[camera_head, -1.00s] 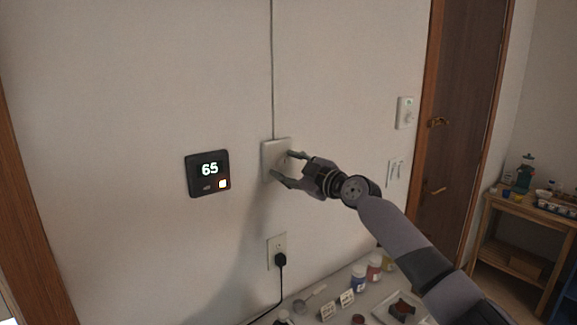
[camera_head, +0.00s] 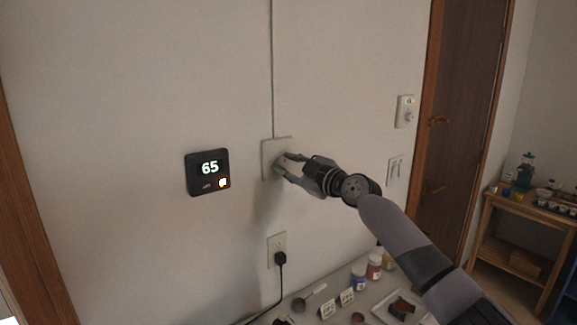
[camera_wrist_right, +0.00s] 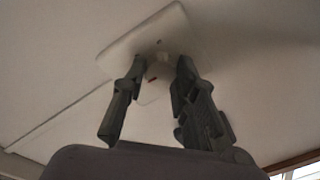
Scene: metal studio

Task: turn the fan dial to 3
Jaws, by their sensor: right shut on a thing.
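The fan dial's pale wall plate (camera_head: 269,152) is fixed on the wall right of the black thermostat, under a thin vertical conduit. In the right wrist view the plate (camera_wrist_right: 118,42) is overhead, and the small pale knob (camera_wrist_right: 160,69) shows between the fingers. My right gripper (camera_head: 281,162) is at the plate, shut on the knob; in the right wrist view its two dark fingers (camera_wrist_right: 160,66) stand on either side of the knob. The fingers hide most of the knob in the head view. The dial's numbers and its setting cannot be read. My left gripper is not in view.
A black thermostat (camera_head: 207,172) reading 65 is left of the plate. A socket (camera_head: 277,243) with a black plug is below. Paint jars (camera_head: 374,266) and a tray (camera_head: 381,308) stand on a table underneath. Another wall control (camera_head: 405,111) and a switch (camera_head: 396,170) are to the right.

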